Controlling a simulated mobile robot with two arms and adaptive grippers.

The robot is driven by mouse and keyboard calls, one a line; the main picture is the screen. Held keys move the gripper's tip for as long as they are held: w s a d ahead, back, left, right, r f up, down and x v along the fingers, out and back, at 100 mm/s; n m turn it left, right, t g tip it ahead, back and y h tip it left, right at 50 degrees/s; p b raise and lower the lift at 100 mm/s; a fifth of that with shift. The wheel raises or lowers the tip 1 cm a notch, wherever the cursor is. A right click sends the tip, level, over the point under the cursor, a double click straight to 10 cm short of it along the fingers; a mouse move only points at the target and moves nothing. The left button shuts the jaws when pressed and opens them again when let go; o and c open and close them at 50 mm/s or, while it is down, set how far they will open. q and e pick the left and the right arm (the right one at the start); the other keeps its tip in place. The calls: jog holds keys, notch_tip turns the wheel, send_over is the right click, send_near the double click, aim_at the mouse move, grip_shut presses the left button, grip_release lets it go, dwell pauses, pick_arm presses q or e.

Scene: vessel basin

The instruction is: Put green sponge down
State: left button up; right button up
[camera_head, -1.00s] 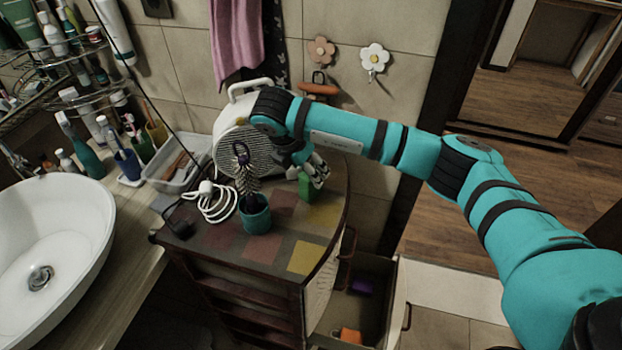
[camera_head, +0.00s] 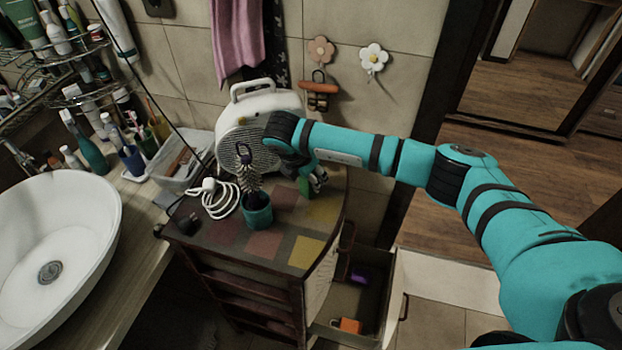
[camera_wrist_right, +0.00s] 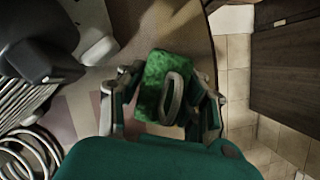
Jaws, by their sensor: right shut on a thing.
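The green sponge (camera_head: 304,187) is at the right side of the tiled cabinet top (camera_head: 264,245). My right gripper (camera_head: 314,180) is shut on it, and my forearm hides part of both. In the right wrist view the sponge (camera_wrist_right: 154,72) sits between the two fingers of the right gripper (camera_wrist_right: 162,98), near the cabinet's curved edge. A grey ring-shaped part covers some of the sponge there. I cannot tell whether the sponge touches the cabinet top. My left gripper is not in view.
A white heater (camera_head: 236,140) stands behind the gripper. A teal cup with a brush (camera_head: 257,211) and a coiled white cable (camera_head: 222,205) are to the left. An open drawer (camera_head: 375,300) juts out below. The front tiles are clear.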

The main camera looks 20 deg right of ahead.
jog(key=shift+c, duration=0.9)
jog(key=shift+r, duration=0.1)
